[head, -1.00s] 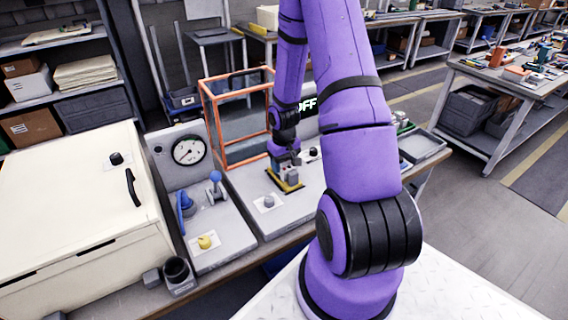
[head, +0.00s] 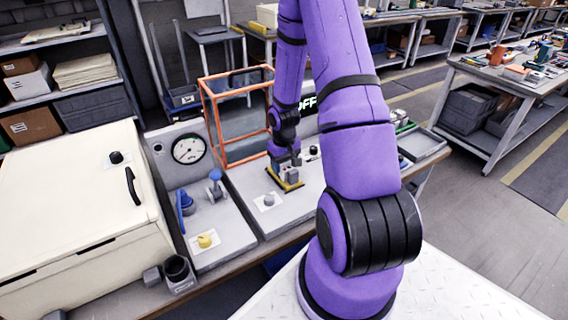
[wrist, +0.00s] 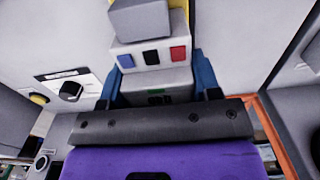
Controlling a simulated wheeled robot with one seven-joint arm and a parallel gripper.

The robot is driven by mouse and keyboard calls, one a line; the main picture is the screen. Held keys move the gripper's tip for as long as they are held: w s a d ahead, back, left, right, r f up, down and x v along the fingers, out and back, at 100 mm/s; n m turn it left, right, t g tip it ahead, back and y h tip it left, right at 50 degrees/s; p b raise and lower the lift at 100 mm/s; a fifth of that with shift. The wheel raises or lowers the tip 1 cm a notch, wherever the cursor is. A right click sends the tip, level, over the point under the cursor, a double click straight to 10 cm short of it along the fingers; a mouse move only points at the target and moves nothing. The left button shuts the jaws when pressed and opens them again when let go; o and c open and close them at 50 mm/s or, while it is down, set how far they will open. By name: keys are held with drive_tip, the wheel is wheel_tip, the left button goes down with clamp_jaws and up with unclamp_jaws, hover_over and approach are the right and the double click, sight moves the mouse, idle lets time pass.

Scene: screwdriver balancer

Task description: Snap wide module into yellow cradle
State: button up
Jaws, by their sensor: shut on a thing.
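The grey wide module (wrist: 150,53) fills the top middle of the wrist view, with blue, black and red squares on its face. My gripper (wrist: 156,77) is shut on it, with a blue finger on either side. In the head view my gripper (head: 284,156) points down over the bench panel, with the module (head: 288,172) below it. The yellow cradle (head: 291,186) shows as a yellow edge right under the module. The module is at the cradle, but I cannot tell whether it is fully seated. My arm and gripper hide part of both.
An orange-framed guard (head: 207,112) stands behind and left of my gripper. A grey knob (head: 268,200) is in front. To the left are a gauge (head: 187,149), blue levers (head: 215,186) and a yellow knob (head: 205,241). A grey tray (head: 422,144) lies to the right.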

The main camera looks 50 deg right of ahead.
drive_tip(key=shift+w, duration=0.1)
drive_tip(key=o, duration=1.1)
wheel_tip(320, 180, up, 11)
drive_tip(key=shift+f, duration=0.1)
idle(0.5)
